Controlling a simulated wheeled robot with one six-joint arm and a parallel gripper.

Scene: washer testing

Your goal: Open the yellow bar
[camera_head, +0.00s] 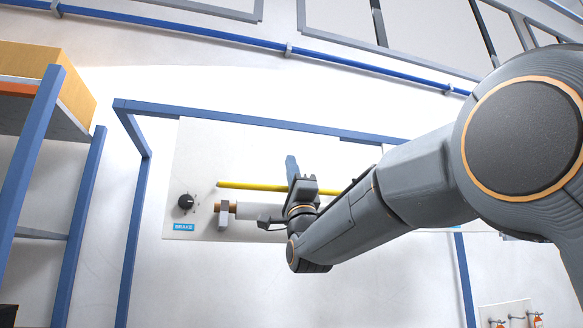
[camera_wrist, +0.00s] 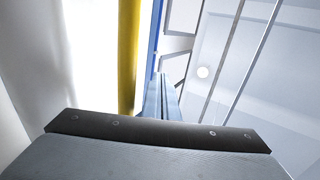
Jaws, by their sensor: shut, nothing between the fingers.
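The yellow bar (camera_head: 250,186) runs almost level across the white panel in the head view. My gripper (camera_head: 292,166) is in front of the bar's middle and hides part of it. In the wrist view the yellow bar (camera_wrist: 129,55) runs from the top edge down behind the dark gripper body. The blue fingers (camera_wrist: 160,98) are together with nothing between them, just right of the bar. I cannot tell whether they touch it.
The white panel (camera_head: 200,150) hangs in a blue frame (camera_head: 137,200). It carries a black knob (camera_head: 186,202), a blue BRAKE label (camera_head: 184,227) and a white cylinder (camera_head: 250,211) below the bar. A blue rack (camera_head: 70,215) with a yellow box (camera_head: 45,62) stands at left.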

